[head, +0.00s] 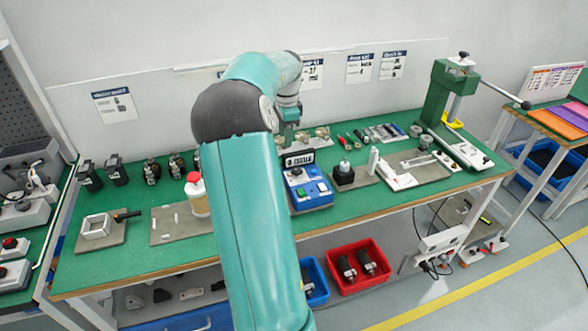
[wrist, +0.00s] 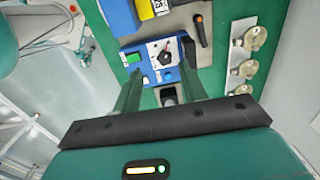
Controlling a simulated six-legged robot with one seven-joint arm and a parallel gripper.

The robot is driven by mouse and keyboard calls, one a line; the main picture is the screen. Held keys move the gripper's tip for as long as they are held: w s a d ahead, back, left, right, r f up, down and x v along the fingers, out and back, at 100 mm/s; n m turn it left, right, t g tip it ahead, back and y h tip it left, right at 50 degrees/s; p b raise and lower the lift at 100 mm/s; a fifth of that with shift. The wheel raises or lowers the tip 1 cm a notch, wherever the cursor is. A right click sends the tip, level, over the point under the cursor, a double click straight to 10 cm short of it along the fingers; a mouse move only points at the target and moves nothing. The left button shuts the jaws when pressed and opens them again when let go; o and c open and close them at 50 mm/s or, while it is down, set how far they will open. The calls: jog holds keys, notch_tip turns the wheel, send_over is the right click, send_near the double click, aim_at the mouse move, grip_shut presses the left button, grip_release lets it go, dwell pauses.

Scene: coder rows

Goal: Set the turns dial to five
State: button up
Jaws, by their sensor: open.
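The turns dial (wrist: 164,51) is a dark knob on a pale round-marked plate, on top of a blue device (wrist: 147,72) in the wrist view. Its markings are too small to read, so I cannot tell its setting. A green button (wrist: 134,58) sits left of the dial. In the head view the blue device (head: 312,202) stands on the green bench, partly beside my arm. My gripper (wrist: 160,74) is open and empty, its two fingers spread either side of the device in the picture. The fingers appear apart from the dial; the height gap is unclear.
Behind the device is a dark display (head: 299,158). A black block (head: 343,174) and fixture plates lie to the right. Round metal parts (wrist: 254,38) line the wrist view's right side.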

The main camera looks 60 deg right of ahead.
aim_at(296, 169)
jog(key=shift+m, duration=0.7)
jog(key=d+f, duration=0.1)
jog(key=f, duration=0.4)
jog(key=s+d+f, duration=0.1)
jog(key=f, duration=0.4)
jog(key=s+d+f, duration=0.1)
jog(key=f, duration=0.4)
jog(key=shift+s+f, duration=0.1)
jog(key=shift+f, duration=0.25)
jog(key=shift+c, duration=0.2)
jog(key=c, duration=0.6)
